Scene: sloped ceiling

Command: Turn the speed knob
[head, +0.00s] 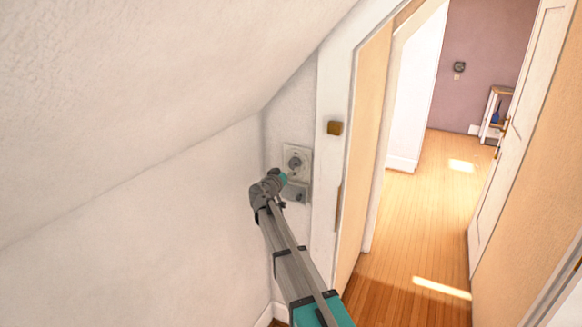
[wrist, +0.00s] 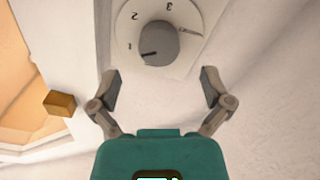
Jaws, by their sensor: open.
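The speed knob (wrist: 158,43) is a round grey knob on a white dial marked with numbers, among them 2 and 3, in the wrist view. A dark pointer mark shows on its lower left side. In the head view the knob (head: 295,163) sits on a white wall plate beside the door frame. My gripper (wrist: 160,86) is open and empty. Its two fingers are spread apart, just below the knob in the wrist view and not touching it. In the head view my gripper (head: 282,190) is in front of the wall plate, and its fingers are hard to make out.
A second grey fitting (head: 296,193) is directly below the dial plate. A brown block (head: 334,128) is on the door frame to the right; it also shows in the wrist view (wrist: 60,103). A sloped ceiling (head: 130,80) hangs over the left side. The doorway opens onto clear floor (head: 420,210).

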